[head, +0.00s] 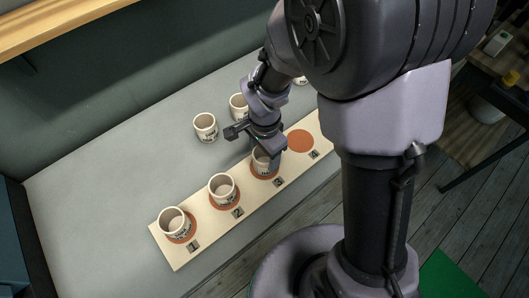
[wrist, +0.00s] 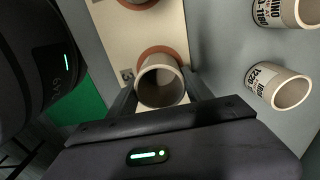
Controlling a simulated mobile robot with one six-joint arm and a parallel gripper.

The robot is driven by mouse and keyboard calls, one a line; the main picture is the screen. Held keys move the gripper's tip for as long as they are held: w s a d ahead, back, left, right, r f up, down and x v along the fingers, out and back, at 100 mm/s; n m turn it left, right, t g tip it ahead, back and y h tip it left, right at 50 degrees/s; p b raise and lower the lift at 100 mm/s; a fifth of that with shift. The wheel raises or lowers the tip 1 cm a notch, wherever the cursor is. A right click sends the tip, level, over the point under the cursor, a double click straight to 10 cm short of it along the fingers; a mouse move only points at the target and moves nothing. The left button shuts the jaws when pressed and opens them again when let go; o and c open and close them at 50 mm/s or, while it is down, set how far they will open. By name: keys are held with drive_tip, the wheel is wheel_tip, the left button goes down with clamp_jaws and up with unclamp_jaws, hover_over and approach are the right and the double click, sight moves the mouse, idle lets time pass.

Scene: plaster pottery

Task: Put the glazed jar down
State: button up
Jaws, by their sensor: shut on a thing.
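My gripper (head: 266,143) is shut on a pale cylindrical jar (head: 261,163) with dark lettering. The jar is upright over the third orange disc (head: 265,176) from the left on a long cream board (head: 200,238). In the wrist view the fingers stand on either side of the jar (wrist: 161,82), its open mouth facing the camera, with the orange disc (wrist: 170,53) showing behind it. I cannot tell whether its base touches the disc. The gripper hides part of the jar in the head view.
Two similar jars (head: 174,224) (head: 223,190) stand on the discs to the left. The fourth disc (head: 300,140) is bare. Several more jars (head: 205,127) (head: 238,106) stand on the grey table (head: 90,200) behind the board. The table's left part is clear.

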drive_tip(key=o, duration=1.5)
drive_tip(key=shift+f, duration=0.1)
wheel_tip(320, 180, up, 12)
drive_tip(key=p, duration=0.5)
drive_tip(key=shift+s+d+r+n+t+y+b, duration=0.4)
drive_tip(key=shift+s+d+r+n+t, duration=0.65)
drive_tip(key=shift+s+r, duration=1)
drive_tip(key=shift+s+d+r+n+t+y+b, duration=0.25)
drive_tip(key=shift+s+d+r+n+t+b, duration=0.25)
drive_tip(key=shift+s+d+r+n+t, duration=1.05)
drive_tip(key=shift+s+d+r+n+t+y+b, duration=0.4)
drive_tip(key=shift+s+d+r+n, duration=0.4)
drive_tip(key=shift+s+r, duration=1.75)
